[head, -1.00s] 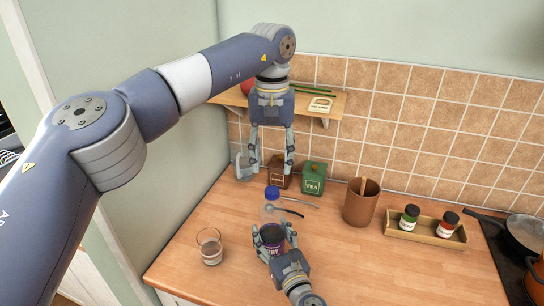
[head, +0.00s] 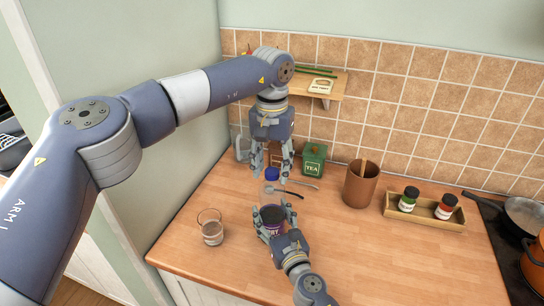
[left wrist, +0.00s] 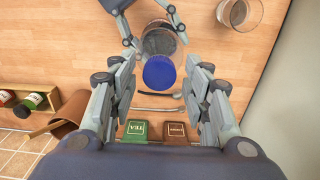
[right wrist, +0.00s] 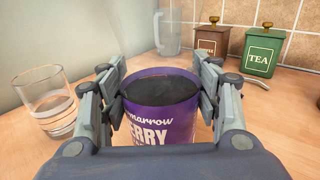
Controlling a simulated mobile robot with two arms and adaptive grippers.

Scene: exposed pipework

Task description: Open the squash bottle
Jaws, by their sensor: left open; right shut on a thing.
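The squash bottle stands upright on the counter, with a blue cap (head: 271,174), clear upper walls, dark liquid and a purple label (right wrist: 160,128). My right gripper (head: 273,221) is shut around the lower bottle, with a finger on each side of the label in the right wrist view. My left gripper (head: 272,168) points down above the bottle, open, with its fingers on either side of the cap. The cap is outside the right wrist view.
A glass of water (head: 210,228) stands left of the bottle. Behind are a green tea tin (head: 314,158), a brown tin (right wrist: 212,38) and a clear jug (right wrist: 168,30). Spoons (head: 300,185) lie beside the bottle. A brown pot (head: 361,184) and a jar tray (head: 424,215) stand right.

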